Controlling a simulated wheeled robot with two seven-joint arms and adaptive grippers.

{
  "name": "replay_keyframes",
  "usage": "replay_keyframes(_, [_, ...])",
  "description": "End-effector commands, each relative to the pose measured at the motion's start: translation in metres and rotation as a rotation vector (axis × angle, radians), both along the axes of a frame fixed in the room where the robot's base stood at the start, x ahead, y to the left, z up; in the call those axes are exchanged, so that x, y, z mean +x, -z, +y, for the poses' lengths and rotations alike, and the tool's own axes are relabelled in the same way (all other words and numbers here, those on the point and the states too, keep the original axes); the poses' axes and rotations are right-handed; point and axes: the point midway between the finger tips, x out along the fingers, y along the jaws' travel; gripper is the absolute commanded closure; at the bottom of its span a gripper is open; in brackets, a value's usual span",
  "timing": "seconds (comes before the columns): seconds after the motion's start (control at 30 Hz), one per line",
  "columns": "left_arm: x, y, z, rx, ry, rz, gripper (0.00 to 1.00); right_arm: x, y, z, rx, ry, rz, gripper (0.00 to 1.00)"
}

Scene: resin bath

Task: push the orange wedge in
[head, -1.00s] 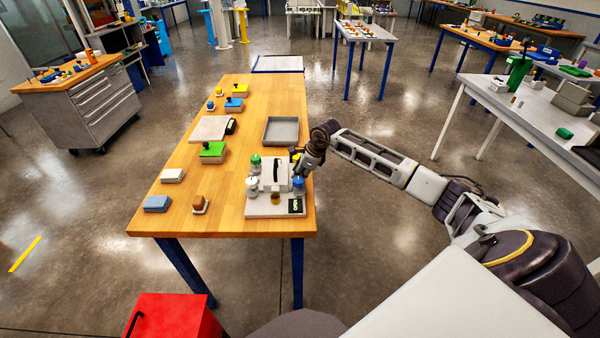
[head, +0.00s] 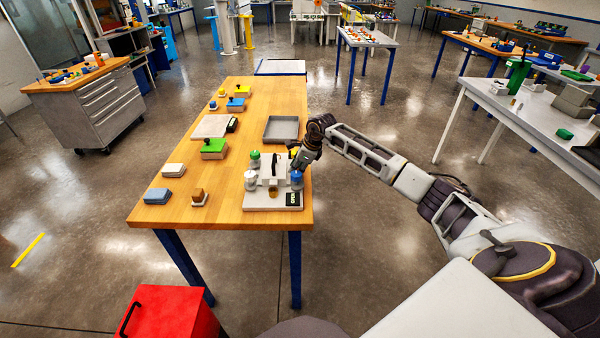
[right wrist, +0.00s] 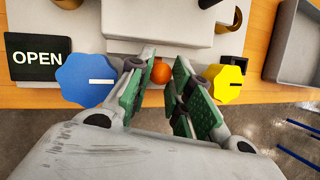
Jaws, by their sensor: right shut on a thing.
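The orange wedge (right wrist: 161,72) shows in the right wrist view as a small round orange end at the front of a white block (right wrist: 165,28). My right gripper (right wrist: 162,77) has its green-padded fingers on either side of this orange end and is shut on it. The rest of the wedge is hidden. In the head view my right gripper (head: 298,162) is at the right side of the white fixture (head: 258,202), and the wedge cannot be made out there. My left gripper is not in view.
Beside the fingers are a blue knob (right wrist: 86,80) and a yellow knob (right wrist: 226,83). A sign (right wrist: 38,59) reads OPEN. A grey tray (head: 281,130) lies behind the fixture. Several coloured blocks stand along the table's (head: 240,150) left side.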

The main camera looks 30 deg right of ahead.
Motion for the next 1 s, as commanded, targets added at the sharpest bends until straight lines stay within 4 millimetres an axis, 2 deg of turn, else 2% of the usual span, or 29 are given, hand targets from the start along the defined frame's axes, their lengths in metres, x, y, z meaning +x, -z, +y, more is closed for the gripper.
replay_keyframes(0.43, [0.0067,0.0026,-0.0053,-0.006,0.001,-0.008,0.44,0.005,-0.0013,0.0008,-0.001,-0.003,0.0,1.0])
replay_keyframes(0.47, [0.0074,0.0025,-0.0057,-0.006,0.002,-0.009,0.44,0.005,-0.0013,0.0008,-0.001,-0.003,0.0,0.77])
replay_keyframes(0.53, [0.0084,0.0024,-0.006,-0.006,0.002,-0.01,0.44,0.005,-0.0013,0.0008,-0.001,-0.003,0.0,0.69])
replay_keyframes(1.0, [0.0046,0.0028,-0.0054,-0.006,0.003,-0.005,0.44,0.0036,-0.0047,0.0,-0.001,-0.002,0.0,0.69])
